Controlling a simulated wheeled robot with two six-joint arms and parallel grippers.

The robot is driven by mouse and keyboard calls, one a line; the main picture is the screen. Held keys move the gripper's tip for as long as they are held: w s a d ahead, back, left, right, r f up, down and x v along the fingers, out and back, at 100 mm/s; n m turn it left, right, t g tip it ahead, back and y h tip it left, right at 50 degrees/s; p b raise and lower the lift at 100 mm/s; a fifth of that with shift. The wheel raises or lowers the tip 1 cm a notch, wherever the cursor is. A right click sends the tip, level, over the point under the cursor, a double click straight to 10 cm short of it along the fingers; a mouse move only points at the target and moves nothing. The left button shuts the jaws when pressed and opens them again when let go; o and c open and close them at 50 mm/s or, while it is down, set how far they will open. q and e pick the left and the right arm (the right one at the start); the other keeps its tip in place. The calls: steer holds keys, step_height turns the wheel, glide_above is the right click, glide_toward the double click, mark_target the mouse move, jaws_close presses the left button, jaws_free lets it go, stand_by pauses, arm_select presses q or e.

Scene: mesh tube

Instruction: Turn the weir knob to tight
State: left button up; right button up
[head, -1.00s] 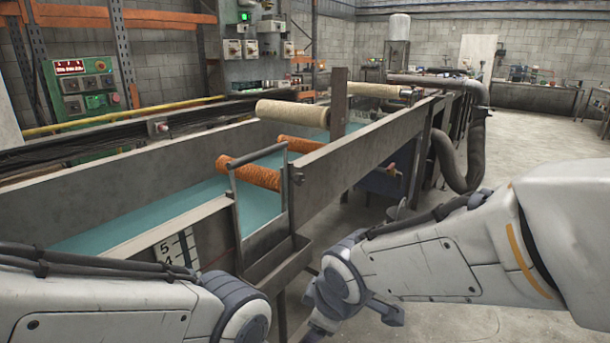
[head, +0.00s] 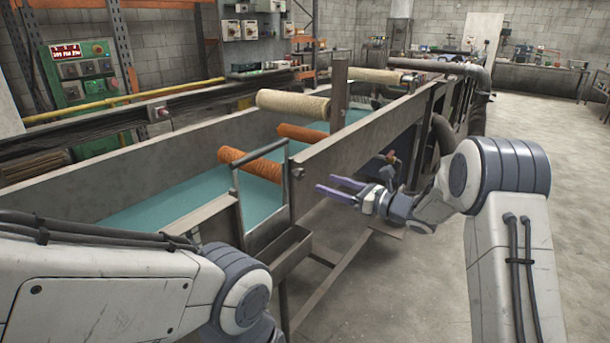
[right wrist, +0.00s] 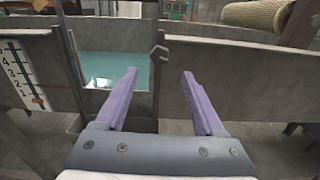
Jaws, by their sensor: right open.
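The weir knob (head: 298,172) is a small grey knob on the post at the right side of the weir frame (head: 237,200). In the right wrist view, the knob (right wrist: 158,53) sits a little beyond the purple fingers and roughly midway between them. My right gripper (head: 326,184) is open and empty, its fingers pointing left toward the knob. A gap shows between the fingertips (right wrist: 158,73) and the knob. My left arm comes in at the lower left of the head view; its gripper is out of the picture.
The long grey trough (head: 365,137) holds teal water and orange and cream rollers (head: 292,104). A numbered scale (right wrist: 18,75) stands left of the weir in the wrist view. A narrow metal channel (head: 278,254) juts out below it. The floor at right is clear.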

mark_target(302, 175)
steer(key=x, duration=0.8)
steer(key=shift+w+a+p, duration=0.15)
steer(key=shift+a+p, duration=0.15)
jaws_close()
